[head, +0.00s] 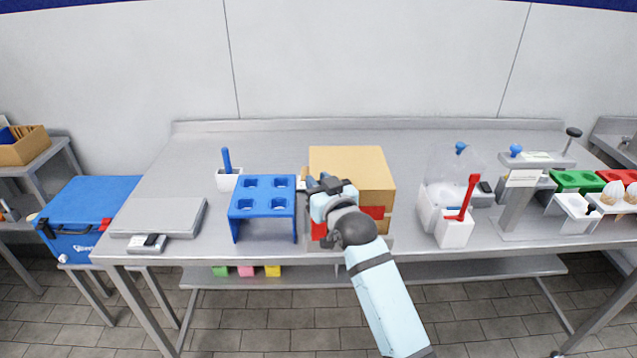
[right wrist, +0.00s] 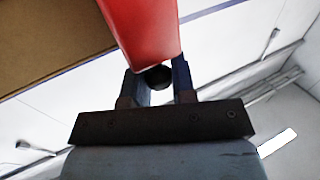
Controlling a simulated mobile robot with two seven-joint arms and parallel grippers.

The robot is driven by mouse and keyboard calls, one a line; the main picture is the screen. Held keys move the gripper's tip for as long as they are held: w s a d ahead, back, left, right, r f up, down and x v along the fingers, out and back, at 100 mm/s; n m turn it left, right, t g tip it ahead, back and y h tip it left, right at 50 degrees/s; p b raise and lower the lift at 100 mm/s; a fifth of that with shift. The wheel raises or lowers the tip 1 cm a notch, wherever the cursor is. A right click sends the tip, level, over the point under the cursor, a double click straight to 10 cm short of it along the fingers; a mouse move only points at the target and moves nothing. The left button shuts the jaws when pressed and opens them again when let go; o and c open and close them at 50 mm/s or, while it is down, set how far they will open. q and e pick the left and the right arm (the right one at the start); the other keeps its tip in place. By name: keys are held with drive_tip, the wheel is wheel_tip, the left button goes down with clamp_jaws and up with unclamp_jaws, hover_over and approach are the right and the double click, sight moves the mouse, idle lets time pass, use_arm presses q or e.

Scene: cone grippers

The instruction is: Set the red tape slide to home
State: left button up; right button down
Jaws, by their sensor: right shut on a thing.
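The red tape slide (head: 374,212) shows in part at the front of a cardboard box (head: 350,165); my right arm hides its middle, and more red shows left of the wrist. In the right wrist view the red piece (right wrist: 145,28) comes down from the top to my fingers. My right gripper (head: 323,184) is at the box's front left. Its fingers (right wrist: 157,85) are shut on a small dark round part (right wrist: 158,77) at the red piece's end; I take it as part of the slide. My left gripper is not in view.
A blue four-hole stand (head: 264,182) is close on the left of my gripper. White holders with a red-handled tool (head: 468,197) stand to the right. A flat grey scale (head: 158,215) is at the left. The back of the steel table (head: 270,145) is clear.

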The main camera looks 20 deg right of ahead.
drive_tip(key=s+d+p, duration=0.1)
drive_tip(key=d, duration=0.4)
drive_tip(key=s+d+p, duration=0.2)
drive_tip(key=d, duration=0.3)
drive_tip(key=s+d+p, duration=0.1)
drive_tip(key=d+p, duration=0.1)
drive_tip(key=d, duration=0.3)
drive_tip(key=shift+s, duration=0.15)
drive_tip(key=shift+d, duration=0.3)
drive_tip(key=c, duration=1.1)
unclamp_jaws()
drive_tip(key=shift+s+d, duration=0.1)
drive_tip(key=shift+o, duration=0.5)
drive_tip(key=shift+d, duration=0.1)
drive_tip(key=shift+s, duration=0.15)
drive_tip(key=s+d+b, duration=0.1)
drive_tip(key=s, duration=1.2)
drive_tip(key=shift+s+d+b, duration=0.25)
drive_tip(key=shift+s+b, duration=0.05)
